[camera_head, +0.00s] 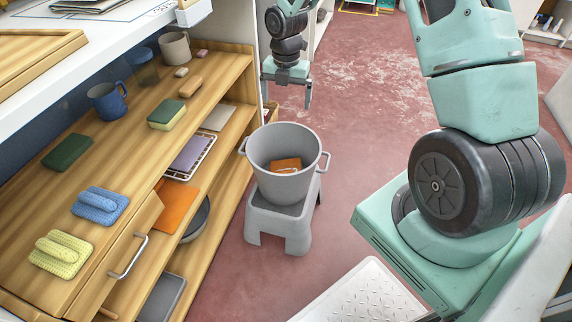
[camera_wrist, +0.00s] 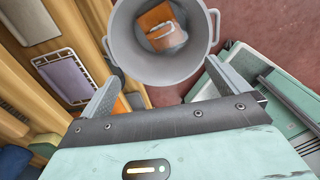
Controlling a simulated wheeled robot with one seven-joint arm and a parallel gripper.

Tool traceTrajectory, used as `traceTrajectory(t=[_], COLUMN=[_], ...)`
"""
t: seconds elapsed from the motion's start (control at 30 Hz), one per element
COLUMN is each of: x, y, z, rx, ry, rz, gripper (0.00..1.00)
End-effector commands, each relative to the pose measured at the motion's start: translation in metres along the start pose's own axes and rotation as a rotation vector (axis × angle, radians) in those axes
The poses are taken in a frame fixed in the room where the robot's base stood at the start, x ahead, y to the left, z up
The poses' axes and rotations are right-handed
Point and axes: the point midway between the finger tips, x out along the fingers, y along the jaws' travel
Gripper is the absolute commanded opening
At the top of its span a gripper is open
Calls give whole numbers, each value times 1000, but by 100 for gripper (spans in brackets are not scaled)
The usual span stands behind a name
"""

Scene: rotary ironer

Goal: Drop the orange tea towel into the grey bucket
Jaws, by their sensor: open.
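The grey bucket (camera_head: 272,186) stands upright on a grey step stool, with a handle on each side. An orange folded cloth, seemingly the tea towel (camera_head: 285,163), lies inside it; a pale curved shape shows at its lower edge. In the wrist view the orange cloth (camera_wrist: 155,17) is on the bottom of the bucket (camera_wrist: 126,50). My gripper (camera_head: 288,92) is open and empty, just beyond the bucket and above it in the head view. In the wrist view my gripper (camera_wrist: 162,78) has its fingers spread beside the bucket's near rim.
Another flat orange item (camera_head: 176,206) lies on the lower shelf beside a tray with purple cloth (camera_head: 192,155). The wooden counter (camera_head: 150,160) at left holds sponges, cloths and mugs. Red floor is open behind the bucket. The grey stool (camera_head: 283,226) supports the bucket.

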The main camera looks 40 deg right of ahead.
Motion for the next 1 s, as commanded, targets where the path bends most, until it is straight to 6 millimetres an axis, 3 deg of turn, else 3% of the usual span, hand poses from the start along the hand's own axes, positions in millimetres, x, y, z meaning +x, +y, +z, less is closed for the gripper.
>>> traceTrajectory(t=[0.03, 0.1, 0.4, 1.0], x=[-18, -34, -82, -90], y=[0, 0, 0, 0], z=[1, 1, 1, 0], rx=[1, 1, 1, 0], ry=[-2, -3, -2, 0], rz=[2, 2, 1, -1], gripper=[100, 100, 100, 100])
